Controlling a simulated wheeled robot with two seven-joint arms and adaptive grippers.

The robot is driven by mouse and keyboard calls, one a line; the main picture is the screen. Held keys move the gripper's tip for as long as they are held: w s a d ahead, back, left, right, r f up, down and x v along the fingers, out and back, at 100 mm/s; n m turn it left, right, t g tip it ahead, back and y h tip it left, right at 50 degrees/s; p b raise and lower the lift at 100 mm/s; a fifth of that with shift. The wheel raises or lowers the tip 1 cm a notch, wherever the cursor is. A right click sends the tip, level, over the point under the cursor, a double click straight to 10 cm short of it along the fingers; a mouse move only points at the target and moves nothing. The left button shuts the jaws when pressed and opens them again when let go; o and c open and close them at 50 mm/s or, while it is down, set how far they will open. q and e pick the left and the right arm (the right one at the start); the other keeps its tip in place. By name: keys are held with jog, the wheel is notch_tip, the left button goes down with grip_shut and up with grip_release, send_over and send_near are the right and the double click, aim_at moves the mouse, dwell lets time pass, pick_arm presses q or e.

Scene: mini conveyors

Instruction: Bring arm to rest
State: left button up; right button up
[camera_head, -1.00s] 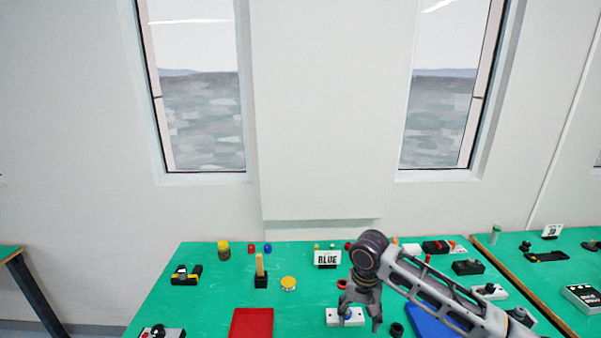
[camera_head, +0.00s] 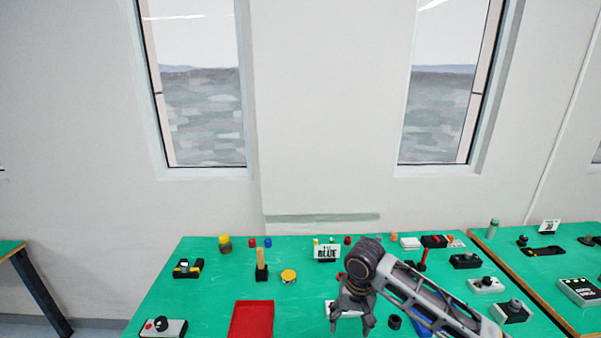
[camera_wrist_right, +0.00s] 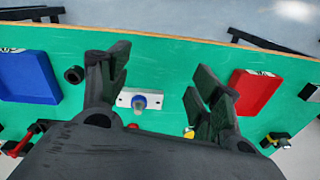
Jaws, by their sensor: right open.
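My right gripper (camera_head: 350,318) is open above the green table, its fingers apart and nothing between them. In the right wrist view its two fingers (camera_wrist_right: 157,92) stand either side of a white block with a blue knob (camera_wrist_right: 140,100), which lies below on the table. In the head view that white block (camera_head: 345,306) is partly hidden behind the fingers. My right arm reaches in from the lower right. My left gripper does not show.
A second green table (camera_head: 530,262) stands at the right. Open air lies above the tables.

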jog(key=shift+s+a+f+n+t+y, duration=0.65)
jog(key=shift+s+a+f+n, duration=0.45)
jog(key=shift+s, duration=1.4)
jog(key=shift+s+a+f+n+t+y, duration=0.75)
jog(key=shift+s+f, duration=0.65)
jog(key=shift+s, duration=1.05)
jog(key=s+d+f+h, duration=0.3)
jog(key=s+d, duration=0.6)
jog(key=d, duration=0.4)
jog(key=s+f+b, duration=0.2)
jog(key=s+f, duration=0.1)
jog(key=f, duration=3.2)
jog(key=s+d+f+g+b, duration=0.1)
jog(key=s+d+f, duration=0.1)
jog(key=s+f, duration=0.8)
jog(key=s+d+f+g, duration=0.1)
jog(key=s+d+f, duration=0.1)
jog(key=s+f, duration=0.9)
jog(key=shift+s+b, duration=0.35)
jog(key=shift+s, duration=0.3)
